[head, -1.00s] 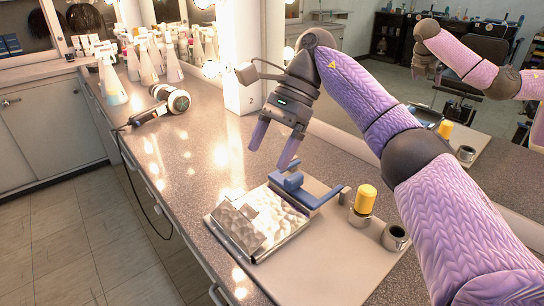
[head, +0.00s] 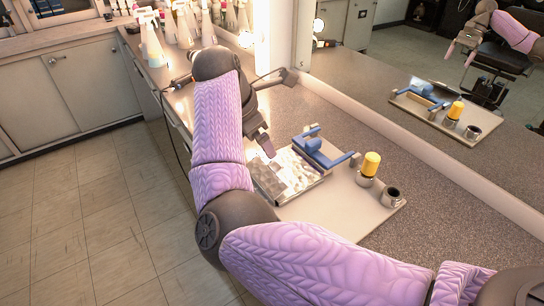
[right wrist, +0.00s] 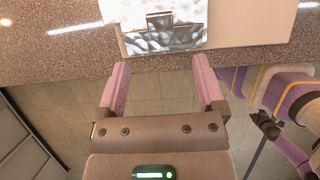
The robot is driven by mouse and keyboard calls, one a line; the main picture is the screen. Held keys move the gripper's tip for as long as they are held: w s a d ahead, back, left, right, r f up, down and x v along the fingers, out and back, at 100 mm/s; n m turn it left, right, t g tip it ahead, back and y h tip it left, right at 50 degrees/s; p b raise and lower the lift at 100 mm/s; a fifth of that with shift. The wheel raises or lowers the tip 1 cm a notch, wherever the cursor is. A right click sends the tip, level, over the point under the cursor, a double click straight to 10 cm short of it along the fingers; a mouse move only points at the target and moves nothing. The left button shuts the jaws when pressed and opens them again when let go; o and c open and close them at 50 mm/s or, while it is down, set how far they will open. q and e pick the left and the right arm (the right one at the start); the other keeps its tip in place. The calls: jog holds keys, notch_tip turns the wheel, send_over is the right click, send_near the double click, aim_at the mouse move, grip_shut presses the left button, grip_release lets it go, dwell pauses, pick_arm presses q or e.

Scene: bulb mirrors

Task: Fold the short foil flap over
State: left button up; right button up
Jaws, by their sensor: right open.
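The crinkled silver foil (head: 288,174) lies at the left of a pale board on the counter, and it also shows at the top of the right wrist view (right wrist: 185,39). A small grey rectangular piece (right wrist: 160,20), possibly the short flap, stands out on it; whether it is folded or raised I cannot tell. My right gripper (head: 265,144) is at the foil's left, partly hidden by its arm. In the right wrist view its two purple fingers (right wrist: 162,68) are apart and empty, just short of the foil's near edge. A small dark arm end (right wrist: 265,124) at lower right may be my left gripper.
A blue holder (head: 322,152) stands behind the foil. A yellow-topped jar (head: 371,164) and a dark-mouthed metal cup (head: 391,196) stand at the board's right. The pale board (head: 335,207) is bare in front. A mirror runs behind, and bottles (head: 152,40) stand at the far left.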

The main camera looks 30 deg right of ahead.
aim_at(275, 165)
jog(key=b+x, duration=0.2)
jog(key=x, duration=0.6)
jog(key=shift+d+f, duration=0.15)
jog(key=shift+f, duration=0.05)
jog(key=shift+r, duration=0.1)
